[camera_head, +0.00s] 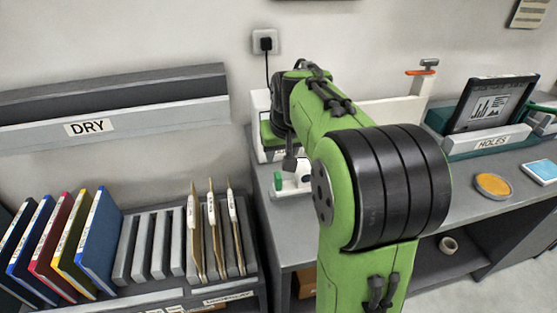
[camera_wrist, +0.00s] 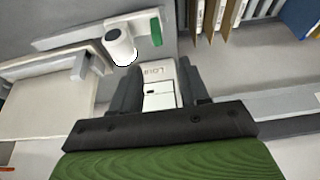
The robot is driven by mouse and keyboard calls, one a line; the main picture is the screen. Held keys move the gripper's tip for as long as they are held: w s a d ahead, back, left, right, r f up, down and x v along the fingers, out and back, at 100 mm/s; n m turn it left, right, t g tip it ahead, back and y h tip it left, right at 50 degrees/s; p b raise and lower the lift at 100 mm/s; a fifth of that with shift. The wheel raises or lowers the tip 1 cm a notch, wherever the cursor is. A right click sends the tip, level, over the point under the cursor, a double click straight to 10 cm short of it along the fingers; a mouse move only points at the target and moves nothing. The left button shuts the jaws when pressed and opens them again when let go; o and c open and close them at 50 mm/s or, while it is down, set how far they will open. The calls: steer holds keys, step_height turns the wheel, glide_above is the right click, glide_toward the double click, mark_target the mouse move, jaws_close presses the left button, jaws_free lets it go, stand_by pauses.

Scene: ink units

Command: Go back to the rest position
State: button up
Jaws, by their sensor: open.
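My green arm reaches over the grey worktop in the head view, and its large black joint hides much of the bench behind. My gripper (camera_wrist: 160,75) is open in the wrist view, with its two dark fingers apart. It also shows in the head view (camera_head: 290,162), pointing down, partly hidden by my arm. A white block with dark lettering (camera_wrist: 161,95) shows between the fingers in the wrist view; I cannot tell how far below them it is. Nothing is seen gripped. A white device with a round post (camera_wrist: 120,45) and a green end stands beside it.
Coloured binders (camera_head: 62,240) and a grey slotted rack (camera_head: 150,245) with brown folders stand at left, under the DRY shelf (camera_head: 160,115). At right are a HOLES tray (camera_head: 490,142), an orange round pad (camera_head: 493,185) and a blue pad (camera_head: 541,171). A wall socket (camera_head: 265,42) is behind.

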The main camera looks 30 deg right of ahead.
steer(key=shift+v, duration=0.9)
steer(key=s+a+n+p, duration=0.1)
steer(key=s+a, duration=0.6)
steer(key=s, duration=0.4)
steer(key=s+a+n+t+y+p, duration=0.1)
steer(key=s+a+n, duration=0.1)
steer(key=s+a, duration=0.5)
steer(key=s+f, duration=0.1)
steer(key=s, duration=0.3)
steer(key=shift+s, duration=0.15)
steer(key=shift+d+r, duration=0.1)
stand_by(1.0)
